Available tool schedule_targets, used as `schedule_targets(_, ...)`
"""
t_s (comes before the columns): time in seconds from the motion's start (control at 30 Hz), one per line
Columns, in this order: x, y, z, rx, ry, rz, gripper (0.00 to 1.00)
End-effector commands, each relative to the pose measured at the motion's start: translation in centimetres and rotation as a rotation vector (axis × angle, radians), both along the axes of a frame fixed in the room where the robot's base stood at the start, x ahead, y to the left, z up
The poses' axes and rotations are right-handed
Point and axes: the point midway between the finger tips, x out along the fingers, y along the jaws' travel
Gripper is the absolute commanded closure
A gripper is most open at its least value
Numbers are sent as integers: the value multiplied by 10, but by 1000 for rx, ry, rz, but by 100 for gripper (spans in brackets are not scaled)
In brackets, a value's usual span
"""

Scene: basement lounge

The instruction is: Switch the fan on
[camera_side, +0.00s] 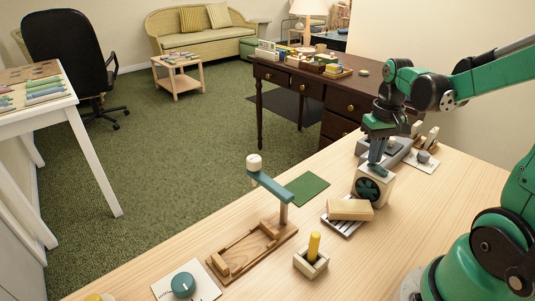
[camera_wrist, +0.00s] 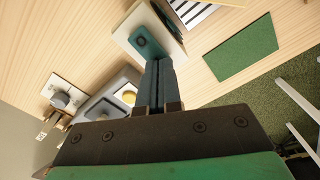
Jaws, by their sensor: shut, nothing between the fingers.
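The fan (camera_side: 371,187) is a small cream box with a dark green round grille on its front face, standing on the wooden worktop. In the wrist view the fan (camera_wrist: 130,28) shows from above, with a teal rectangular piece (camera_wrist: 147,42) on its top that looks like a switch. I cannot tell its on or off position. My gripper (camera_side: 376,171) is shut and empty, pointing down at the top of the fan. In the wrist view the shut fingertips (camera_wrist: 159,64) are just beside the teal piece. I cannot tell whether they touch it.
A grey device (camera_wrist: 107,104) with a yellow button is close behind the fan. A sponge (camera_side: 350,209) on a rack stands in front. A yellow peg (camera_side: 314,245) in a holder, a wooden tray with a post (camera_side: 283,212) and a teal dial (camera_side: 183,284) are further left. A green mat (camera_side: 307,188) lies flat.

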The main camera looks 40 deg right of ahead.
Motion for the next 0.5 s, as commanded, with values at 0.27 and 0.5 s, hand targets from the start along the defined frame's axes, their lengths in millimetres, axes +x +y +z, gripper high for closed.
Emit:
schedule_targets(0.27,0,0,-4,0,0,0,100)
schedule_targets(0.5,0,0,-8,0,0,0,100)
